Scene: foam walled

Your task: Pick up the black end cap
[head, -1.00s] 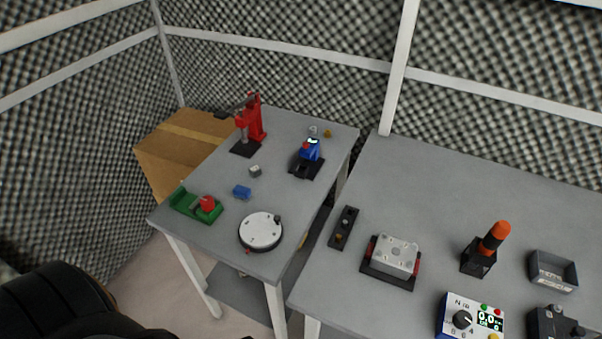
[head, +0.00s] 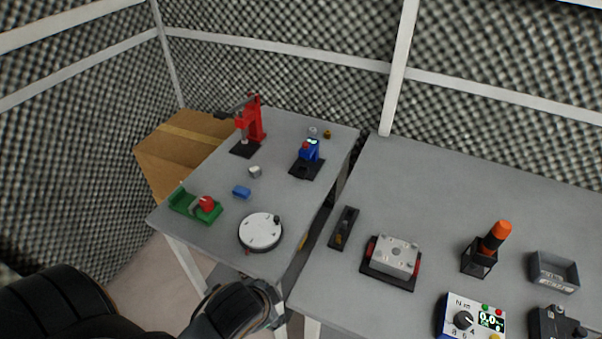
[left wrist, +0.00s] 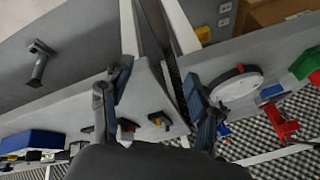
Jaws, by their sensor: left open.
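I cannot single out a black end cap with certainty. A small black tray (head: 349,215) near the left edge of the right table holds small dark and orange-brown pieces, too small to name. A white round disc (head: 260,230) on the left table carries a small black knob (head: 277,220); the disc also shows in the left wrist view (left wrist: 237,86). My left gripper (head: 268,292) is low in front of the tables, below the disc, near the gap between the tables. In the left wrist view its fingers (left wrist: 155,80) are spread, with nothing held between them. My right gripper is not in view.
The left table holds a green vise (head: 187,205), a blue block (head: 242,192), a red press (head: 253,119) and a blue device (head: 309,150). The right table holds a silver block (head: 397,256), an orange-handled tool (head: 495,236), a grey bin (head: 554,271) and a meter (head: 472,316). The right table's back is clear.

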